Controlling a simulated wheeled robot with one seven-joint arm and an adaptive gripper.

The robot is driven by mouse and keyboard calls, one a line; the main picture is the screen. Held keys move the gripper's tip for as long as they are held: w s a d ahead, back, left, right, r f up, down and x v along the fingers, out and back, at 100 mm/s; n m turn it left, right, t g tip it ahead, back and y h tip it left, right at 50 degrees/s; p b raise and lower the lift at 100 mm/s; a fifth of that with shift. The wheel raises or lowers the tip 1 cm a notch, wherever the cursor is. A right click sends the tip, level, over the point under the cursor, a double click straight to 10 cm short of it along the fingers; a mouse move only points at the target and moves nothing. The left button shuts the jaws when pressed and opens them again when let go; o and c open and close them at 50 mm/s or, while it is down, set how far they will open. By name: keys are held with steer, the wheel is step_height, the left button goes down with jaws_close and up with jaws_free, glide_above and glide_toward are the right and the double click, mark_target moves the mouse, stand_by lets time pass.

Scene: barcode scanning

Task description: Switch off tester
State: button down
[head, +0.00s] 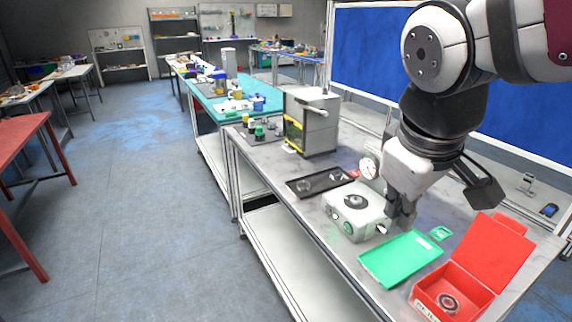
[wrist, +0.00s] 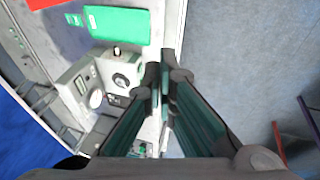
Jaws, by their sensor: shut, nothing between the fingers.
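The tester is a pale grey box (head: 345,218) with a round black disc on top. A green button (head: 347,228) is on its front, and a small knob or switch (head: 381,230) is on its side by the green tray. My gripper (head: 402,222) is shut and empty, pointing down beside that side of the tester. I cannot tell whether it touches. In the wrist view the shut fingertips (wrist: 164,72) show to the right of the tester (wrist: 118,68), with the small dark knob (wrist: 117,50) at its top edge.
A green tray (head: 400,258) and an open red box (head: 450,292) holding a ring-shaped part lie on the near bench. A dial gauge (head: 369,167) and a black tray (head: 320,183) are behind the tester. A grey machine (head: 312,122) stands farther back. Floor on the left is clear.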

steer(key=w+a+f+n+h+b, duration=0.2)
steer(key=w+a+f+n, duration=0.3)
steer(key=w+f, duration=0.3)
steer(key=w+a+f+n+h+b, duration=0.3)
steer(key=w+f, duration=0.6)
steer(key=w, duration=0.4)
steer(key=w+a+f+n+h+b, duration=0.2)
steer(key=w+a+f+n+b, duration=0.4)
steer(key=w, duration=0.5)
step_height(320, 180, down, 2)
steer(key=n, duration=0.3)
steer(key=shift+a+f+n+t+h, duration=0.2)
steer(key=shift+a+n+t+h, duration=0.1)
steer(key=shift+a+t+h, duration=0.1)
steer(key=shift+d, duration=0.15)
glide_toward(328, 211)
steer(key=f, duration=0.1)
steer(key=w+d+f, duration=0.1)
steer(key=f, duration=0.1)
steer(key=d+f, duration=0.1)
steer(key=f, duration=0.1)
steer(key=shift+w+d+f, duration=0.2)
steer(key=shift+w+d, duration=0.05)
steer(key=shift+w, duration=0.05)
steer(key=shift+w+d, duration=0.25)
steer(key=shift+d, duration=0.2)
steer(key=shift+d+r, duration=0.1)
